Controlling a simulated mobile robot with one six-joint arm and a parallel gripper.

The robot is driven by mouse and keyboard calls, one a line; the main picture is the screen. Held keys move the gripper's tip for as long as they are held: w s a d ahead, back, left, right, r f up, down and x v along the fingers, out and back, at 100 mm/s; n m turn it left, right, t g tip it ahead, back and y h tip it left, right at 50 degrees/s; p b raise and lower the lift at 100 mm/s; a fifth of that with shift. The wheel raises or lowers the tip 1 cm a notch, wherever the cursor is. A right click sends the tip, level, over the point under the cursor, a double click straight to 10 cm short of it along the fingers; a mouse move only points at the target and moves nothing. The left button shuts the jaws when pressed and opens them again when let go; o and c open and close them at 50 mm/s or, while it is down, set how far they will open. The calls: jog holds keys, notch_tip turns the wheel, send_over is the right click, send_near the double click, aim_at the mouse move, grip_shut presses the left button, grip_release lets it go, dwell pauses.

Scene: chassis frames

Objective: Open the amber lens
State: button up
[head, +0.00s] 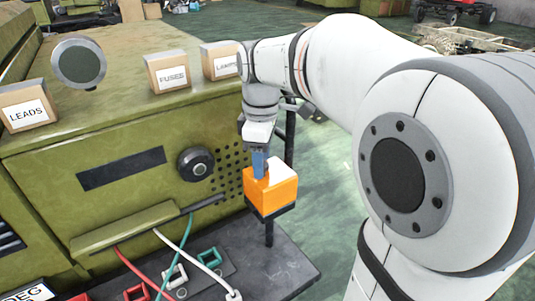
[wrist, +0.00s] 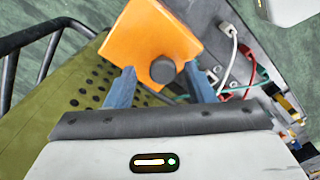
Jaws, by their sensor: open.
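The amber lens (head: 277,194) is an orange box-shaped cover on a dark base, beside the right end of the green cabinet. In the wrist view its orange face (wrist: 150,30) fills the top middle, with a dark round knob (wrist: 163,70) near its lower edge. My gripper (head: 260,165) is at the lens from above, its blue finger overlapping the orange top in the head view. In the wrist view my gripper (wrist: 159,72) is open, with one blue finger on each side of the knob. I cannot tell whether either finger touches it.
The green cabinet (head: 120,190) stands left of the lens, with boxes marked LEADS (head: 28,105), FUSES (head: 168,72) and LAMPS (head: 220,60) on top. Red, green and white cables (head: 205,262) run over the grey ledge (head: 283,270) below.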

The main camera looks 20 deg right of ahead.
jog(key=shift+c, duration=0.5)
grip_shut()
